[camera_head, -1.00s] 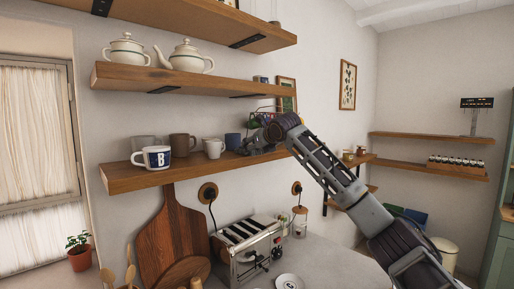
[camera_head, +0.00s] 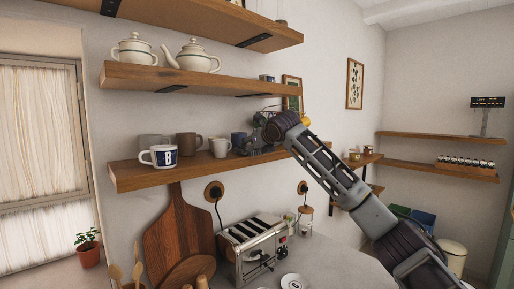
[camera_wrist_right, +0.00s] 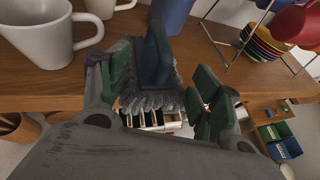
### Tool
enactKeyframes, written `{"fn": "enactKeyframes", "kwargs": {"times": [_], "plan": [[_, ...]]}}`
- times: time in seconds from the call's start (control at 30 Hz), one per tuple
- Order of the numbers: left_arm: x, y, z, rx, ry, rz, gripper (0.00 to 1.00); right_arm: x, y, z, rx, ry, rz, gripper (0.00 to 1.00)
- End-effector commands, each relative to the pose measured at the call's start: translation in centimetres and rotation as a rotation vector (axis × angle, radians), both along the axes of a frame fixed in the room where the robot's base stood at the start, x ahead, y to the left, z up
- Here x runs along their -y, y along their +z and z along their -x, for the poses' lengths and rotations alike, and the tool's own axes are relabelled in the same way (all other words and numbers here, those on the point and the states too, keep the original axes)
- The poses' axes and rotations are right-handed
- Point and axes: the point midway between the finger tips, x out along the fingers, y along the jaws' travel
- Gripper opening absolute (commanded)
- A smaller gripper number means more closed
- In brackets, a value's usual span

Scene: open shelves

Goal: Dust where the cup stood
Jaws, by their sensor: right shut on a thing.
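My right gripper (camera_head: 256,142) reaches over the right part of the middle shelf (camera_head: 150,178). In the right wrist view, its green-padded fingers (camera_wrist_right: 165,85) are shut on a brush-like duster (camera_wrist_right: 152,62) with a dark blue upright part and a grey fringe, at the shelf's edge. I cannot tell whether the fringe touches the wood. A blue cup (camera_head: 238,140) stands just left of the gripper, with a white mug (camera_head: 220,147) beside it. A brown mug (camera_head: 187,144) and a white-and-blue "B" mug (camera_head: 158,157) stand further left. Which cup was moved is unclear. My left gripper is not in view.
A rack with coloured bowls (camera_wrist_right: 264,42) and red cups (camera_wrist_right: 296,22) stands close right of the gripper. The upper shelf (camera_head: 180,79) holds a teapot (camera_head: 192,58). A toaster (camera_head: 250,243) sits on the counter below.

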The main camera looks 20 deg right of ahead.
Motion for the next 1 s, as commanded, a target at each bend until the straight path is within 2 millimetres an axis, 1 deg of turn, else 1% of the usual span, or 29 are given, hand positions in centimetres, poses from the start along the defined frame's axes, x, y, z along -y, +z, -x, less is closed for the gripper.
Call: {"fn": "enactKeyframes", "kwargs": {"times": [0.37, 1.0], "plan": [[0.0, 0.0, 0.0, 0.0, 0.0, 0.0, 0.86, 0.2, 0.1, 0.0, 0.002, 0.0, -0.001, 0.28], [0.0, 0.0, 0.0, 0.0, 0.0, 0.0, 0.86, 3.2, -0.3, -1.1, 0.0, -0.001, -0.001, 0.28]]}}
